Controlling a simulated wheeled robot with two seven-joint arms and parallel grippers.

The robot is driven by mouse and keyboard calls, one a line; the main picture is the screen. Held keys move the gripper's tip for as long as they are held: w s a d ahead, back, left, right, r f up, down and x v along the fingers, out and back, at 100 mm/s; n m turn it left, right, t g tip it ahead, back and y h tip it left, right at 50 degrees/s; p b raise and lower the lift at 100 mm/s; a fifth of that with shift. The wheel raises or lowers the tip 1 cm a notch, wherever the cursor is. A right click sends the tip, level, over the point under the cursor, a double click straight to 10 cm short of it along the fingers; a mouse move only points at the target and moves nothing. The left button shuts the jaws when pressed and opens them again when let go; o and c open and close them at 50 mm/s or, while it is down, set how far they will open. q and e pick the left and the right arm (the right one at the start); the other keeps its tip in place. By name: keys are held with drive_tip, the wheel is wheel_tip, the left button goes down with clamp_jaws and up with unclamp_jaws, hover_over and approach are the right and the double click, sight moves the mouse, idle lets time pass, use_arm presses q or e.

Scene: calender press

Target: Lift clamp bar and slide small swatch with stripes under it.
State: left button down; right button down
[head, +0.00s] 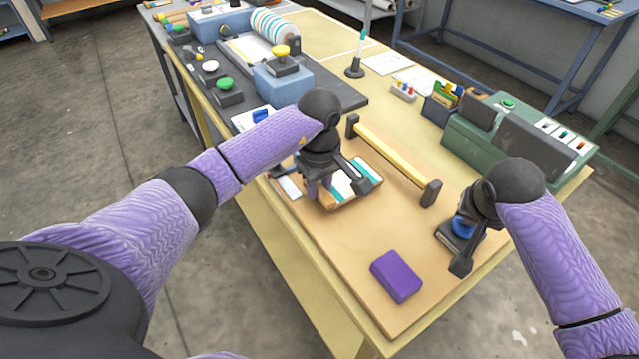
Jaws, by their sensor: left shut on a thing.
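The clamp bar (393,151) is a yellow bar with dark end blocks, lying across the tan board on the table. The striped swatch (362,182), white with teal stripes, is left of the bar, on its near-left side and not under it. My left gripper (322,194) points down at the swatch's left part and is shut on it, hiding that part. My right gripper (455,250) is at the board's right edge, by a blue round knob (465,228) on a dark base. Its fingers partly hide the knob, and their opening is unclear.
A purple block (397,276) lies on the board's near part. A green machine (520,138) stands at the right.

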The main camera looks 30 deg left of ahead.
sight(345, 181)
drive_tip(key=shift+s+f, duration=0.1)
drive_tip(key=shift+f, duration=0.1)
idle(0.3)
use_arm(q)
drive_tip(key=shift+w+d+f, duration=0.3)
drive_tip(key=shift+w+f, duration=0.25)
drive_tip(key=shift+w, duration=0.15)
drive_tip(key=shift+w, duration=0.1)
drive_tip(key=shift+w+d+f, duration=0.25)
drive_tip(key=shift+w+d, duration=0.05)
drive_tip(key=shift+w, duration=0.3)
drive_tip(key=shift+w, duration=0.1)
drive_tip(key=shift+w+d+f, duration=0.1)
drive_tip(key=shift+w+d, duration=0.2)
drive_tip(key=shift+w, duration=0.35)
drive_tip(key=shift+w+d, duration=0.25)
drive_tip(key=shift+w, duration=0.4)
use_arm(e)
drive_tip(key=shift+f, duration=0.1)
